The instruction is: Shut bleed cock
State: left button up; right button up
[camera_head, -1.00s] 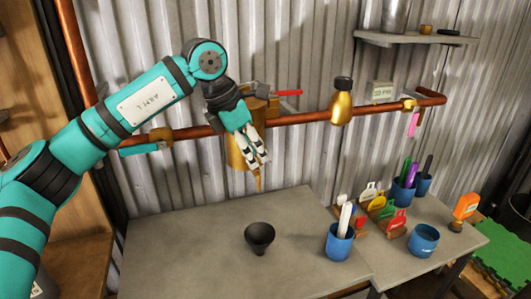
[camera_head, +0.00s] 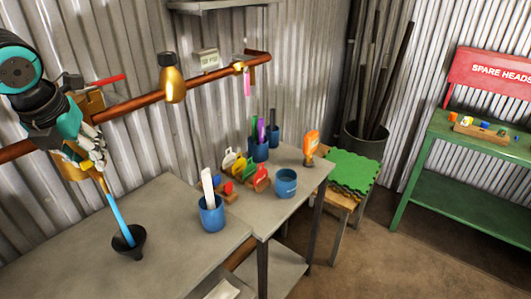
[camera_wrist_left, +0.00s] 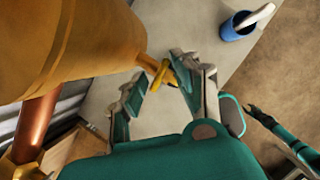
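The bleed cock is a small yellow fitting at the tip of the brass body (camera_wrist_left: 65,50), and its yellow handle (camera_wrist_left: 161,73) shows in the left wrist view. My left gripper (camera_wrist_left: 162,90) is open with its fingers apart around the cock, the right-hand finger close to the handle; contact is unclear. In the head view my left gripper (camera_head: 95,155) largely hides the cock. A blue stream of water (camera_head: 119,217) runs from below it into the black funnel (camera_head: 139,235) on the bench. My right gripper (camera_wrist_left: 257,112) shows small and dark in the wrist view.
A copper pipe (camera_head: 130,104) runs along the corrugated wall, with a red lever (camera_head: 106,80) and a brass fitting (camera_head: 172,84). On the grey bench (camera_head: 180,255) stand a blue cup (camera_head: 212,217) with white sticks and another blue cup (camera_head: 287,184). The bench front is mostly clear.

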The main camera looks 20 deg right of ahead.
pick_arm(q)
jog(key=shift+r+n+y+p, duration=0.3)
jog(key=shift+n+p, duration=0.1)
jog(key=shift+n, duration=0.2)
jog(key=n+p, duration=0.2)
jog(key=n+y+p, duration=0.1)
jog(key=n+p, duration=0.1)
jog(key=p, duration=0.1)
jog(key=n+y+p, duration=0.1)
jog(key=n+p, duration=0.1)
jog(key=shift+d+r+g, duration=0.15)
jog(key=shift+d+g, duration=0.1)
jog(key=shift+g, duration=0.05)
jog(key=d+b+v, duration=0.1)
jog(key=b+v, duration=0.4)
jog(key=v, duration=1.2)
jog(key=w+d+f+m+g+h+p, duration=0.1)
jog(key=d+f+m+g+h+p, duration=0.15)
jog(key=d+f+m+h, duration=0.75)
jog(key=s+d+f+m+h+p, duration=0.1)
jog(key=d+f, duration=0.3)
jog(key=d, duration=0.5)
jog(key=s+d+f+m+g+h+p, duration=0.1)
jog(key=s+d+f+m+h+p, duration=0.1)
jog(key=d, duration=0.7)
jog(key=shift+s+f+h, duration=0.8)
jog(key=shift+f+h, duration=0.2)
